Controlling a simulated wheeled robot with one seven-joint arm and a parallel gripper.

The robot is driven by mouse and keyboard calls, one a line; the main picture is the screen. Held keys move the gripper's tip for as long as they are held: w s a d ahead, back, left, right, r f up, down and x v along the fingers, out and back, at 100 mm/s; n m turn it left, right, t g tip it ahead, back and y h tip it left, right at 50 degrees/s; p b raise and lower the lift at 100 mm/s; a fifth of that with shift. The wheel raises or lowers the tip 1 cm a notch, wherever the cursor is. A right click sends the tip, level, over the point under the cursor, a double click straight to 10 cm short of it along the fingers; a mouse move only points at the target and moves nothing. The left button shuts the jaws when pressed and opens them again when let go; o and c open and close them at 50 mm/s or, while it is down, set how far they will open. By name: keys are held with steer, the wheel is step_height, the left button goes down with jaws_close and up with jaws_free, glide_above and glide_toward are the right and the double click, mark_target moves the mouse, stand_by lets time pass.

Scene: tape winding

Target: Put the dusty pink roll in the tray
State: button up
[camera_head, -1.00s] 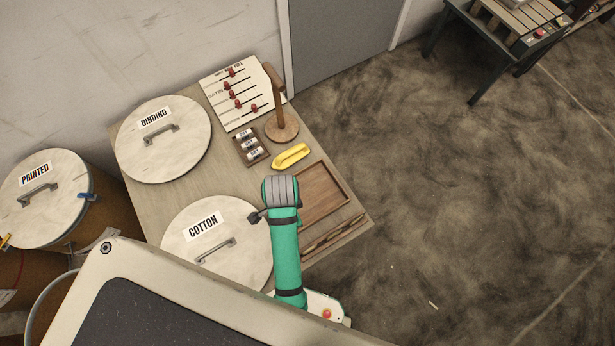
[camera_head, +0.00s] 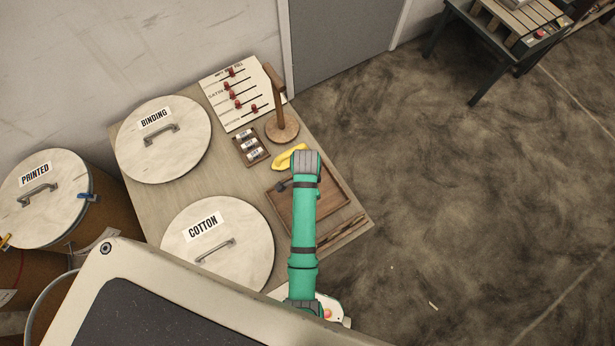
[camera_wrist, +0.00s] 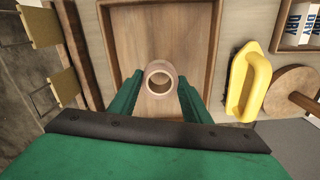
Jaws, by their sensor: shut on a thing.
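The dusty pink roll (camera_wrist: 151,84) is a small pale pinkish ring with an open centre, seen in the wrist view between the two green fingers. My gripper (camera_wrist: 160,82) is shut on it. The roll is over the wooden tray (camera_wrist: 134,40), whose floor and raised rim show around it. How high it is above the tray floor I cannot tell. In the head view the tray (camera_head: 338,192) sits at the right side of the table, partly covered by my green arm. The roll and fingers are hidden there.
A yellow handled tool (camera_head: 288,157) lies just beyond the tray; it also shows in the wrist view (camera_wrist: 250,85). A wooden stand (camera_head: 281,130) and a rack of small rolls (camera_head: 251,146) are behind. Lids marked COTTON (camera_head: 245,262) and BINDING (camera_head: 190,150) lie left.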

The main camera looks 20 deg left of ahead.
steer(key=shift+w+f, duration=0.2)
steer(key=f, duration=0.3)
steer(key=shift+w+f, duration=0.2)
steer(key=shift+f, duration=0.05)
steer(key=shift+w, duration=0.15)
steer(key=shift+f, duration=0.1)
steer(key=o, duration=1)
step_height(320, 180, up, 11)
steer(key=shift+d, duration=0.1)
steer(key=shift+r, duration=0.5)
steer(key=shift+s+r, duration=0.1)
steer(key=shift+s, duration=0.1)
